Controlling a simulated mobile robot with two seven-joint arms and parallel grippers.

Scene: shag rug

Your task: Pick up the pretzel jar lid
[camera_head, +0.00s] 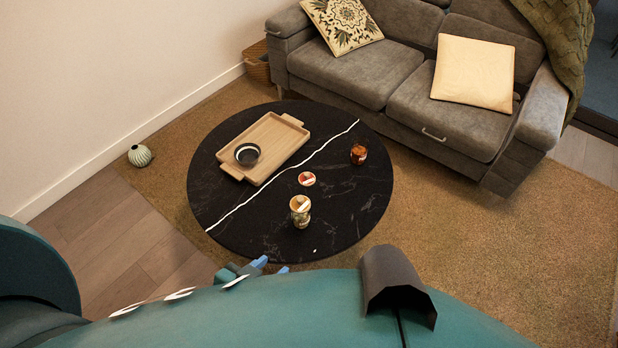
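A small round lid (307,179), red and white on top, lies flat on the black round coffee table (345,205), right of the white vein. A small jar with pale tan contents (300,211) stands just in front of it. A jar with dark reddish-brown contents (359,154) stands behind it to the right. Labels are too small to read. My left gripper (271,267) is low in the view at the table's near edge, its two blue fingertips apart with nothing seen between them. It is well short of the lid. My own body hides most of that arm. My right gripper is not in view.
A wooden tray (285,137) with a dark bowl (247,154) sits on the table's left half. A grey sofa (450,95) stands close behind the table. A ribbed vase (139,155) is on the floor at left. The table's right front is clear.

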